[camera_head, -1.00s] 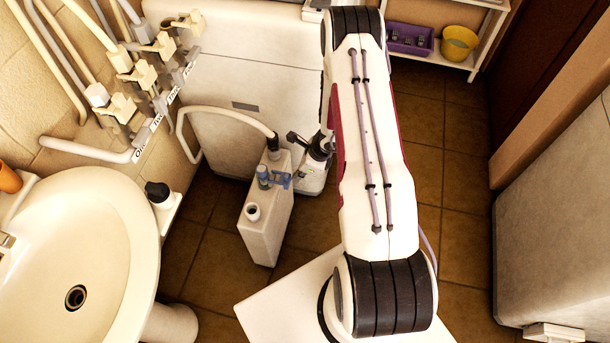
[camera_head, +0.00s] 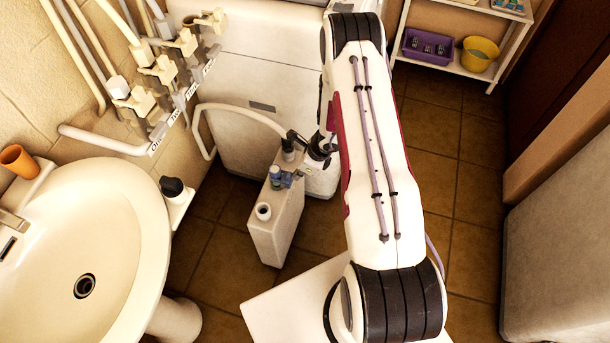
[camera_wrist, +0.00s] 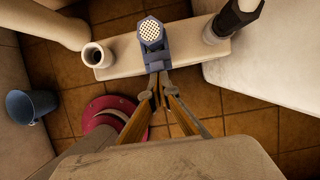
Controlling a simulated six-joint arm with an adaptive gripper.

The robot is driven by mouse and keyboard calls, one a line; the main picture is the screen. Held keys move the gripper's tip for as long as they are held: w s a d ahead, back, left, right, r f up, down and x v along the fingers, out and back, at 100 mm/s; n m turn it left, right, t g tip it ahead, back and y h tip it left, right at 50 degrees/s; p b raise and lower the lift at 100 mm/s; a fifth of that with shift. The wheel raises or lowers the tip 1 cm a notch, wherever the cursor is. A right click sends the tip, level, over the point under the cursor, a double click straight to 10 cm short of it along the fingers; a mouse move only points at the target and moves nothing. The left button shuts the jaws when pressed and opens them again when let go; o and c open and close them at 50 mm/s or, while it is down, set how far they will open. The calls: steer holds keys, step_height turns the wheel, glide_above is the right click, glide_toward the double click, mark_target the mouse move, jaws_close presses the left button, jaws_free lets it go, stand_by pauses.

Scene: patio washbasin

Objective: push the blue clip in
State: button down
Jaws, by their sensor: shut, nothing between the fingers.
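The blue clip (camera_head: 286,180) sits at a blue fitting (camera_head: 275,172) on top of the narrow white tank (camera_head: 277,222). In the wrist view, the fitting with its perforated round cap (camera_wrist: 151,30) stands on the tank top (camera_wrist: 125,58), and the clip (camera_wrist: 156,61) shows just below the cap. My gripper (camera_wrist: 156,77) is shut and empty, its fingertips close together right at the clip. I cannot tell whether they touch it. In the head view my gripper's tips are small and hard to make out beside the clip.
An open white spout (camera_head: 263,211) and a hose end (camera_head: 290,150) flank the fitting. The washbasin (camera_head: 115,240) stands left, a white cabinet (camera_head: 255,80) behind. In the wrist view, a blue bucket (camera_wrist: 30,105) and a dark red round object (camera_wrist: 100,118) are on the tiled floor.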

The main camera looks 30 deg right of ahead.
steer(key=shift+w+a, duration=0.2)
steer(key=shift+a, duration=0.05)
steer(key=shift+s+d, duration=0.1)
steer(key=shift+d, duration=0.05)
steer(key=s+d+r, duration=0.5)
steer(key=r, duration=0.4)
steer(key=shift+s+d+r, duration=0.15)
steer(key=shift+s+d, duration=0.15)
stand_by(0.6)
stand_by(0.6)
